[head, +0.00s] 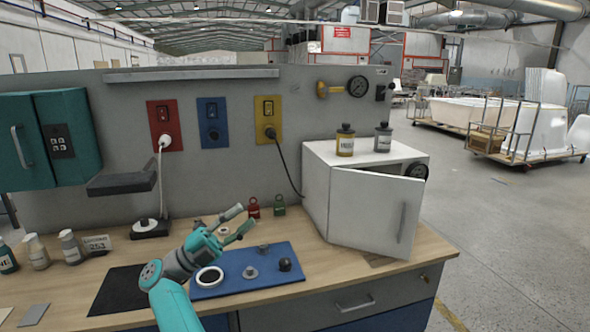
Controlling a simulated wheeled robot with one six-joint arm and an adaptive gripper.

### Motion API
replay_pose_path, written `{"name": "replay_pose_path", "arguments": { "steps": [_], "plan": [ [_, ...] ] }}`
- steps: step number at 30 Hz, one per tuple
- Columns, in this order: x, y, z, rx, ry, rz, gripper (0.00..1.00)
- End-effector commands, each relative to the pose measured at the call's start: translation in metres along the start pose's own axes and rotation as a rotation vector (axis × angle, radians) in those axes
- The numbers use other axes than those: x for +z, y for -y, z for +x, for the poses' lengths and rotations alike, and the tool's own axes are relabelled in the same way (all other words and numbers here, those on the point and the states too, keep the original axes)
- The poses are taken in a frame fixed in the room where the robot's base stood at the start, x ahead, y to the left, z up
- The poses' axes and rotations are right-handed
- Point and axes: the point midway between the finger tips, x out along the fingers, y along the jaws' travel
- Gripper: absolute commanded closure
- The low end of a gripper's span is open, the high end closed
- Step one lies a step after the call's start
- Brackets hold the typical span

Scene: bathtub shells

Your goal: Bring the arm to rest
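My teal and grey arm (170,296) reaches up from the lower left over the workbench. My gripper (245,217) is open above the back part of a blue mat (225,286). Its two fingers point to the upper right and are spread apart, with nothing visible between them. Just beyond the fingertips stand a red padlock-like item (253,207) and a green one (279,205); I cannot tell how close the fingers are to them.
A white cabinet (316,193) with its door (375,213) ajar stands at the right, bearing two bottles. A ring (208,278) and small parts lie on the mat. Several bottles stand at the left. A grey shelf (122,183) juts from the panel.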

Motion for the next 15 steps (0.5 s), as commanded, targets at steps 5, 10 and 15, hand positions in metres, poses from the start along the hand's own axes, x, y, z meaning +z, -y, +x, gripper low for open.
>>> {"name": "replay_pose_path", "arguments": {
  "steps": [5,10,15],
  "plan": [
    [-0.001,-0.03,-0.004,-0.04,0.028,-0.009,0.64],
    [-0.005,-0.068,-0.008,-0.091,0.07,-0.023,0.64],
    [-0.018,-0.125,-0.014,-0.167,0.136,-0.05,0.64]
  ]
}}
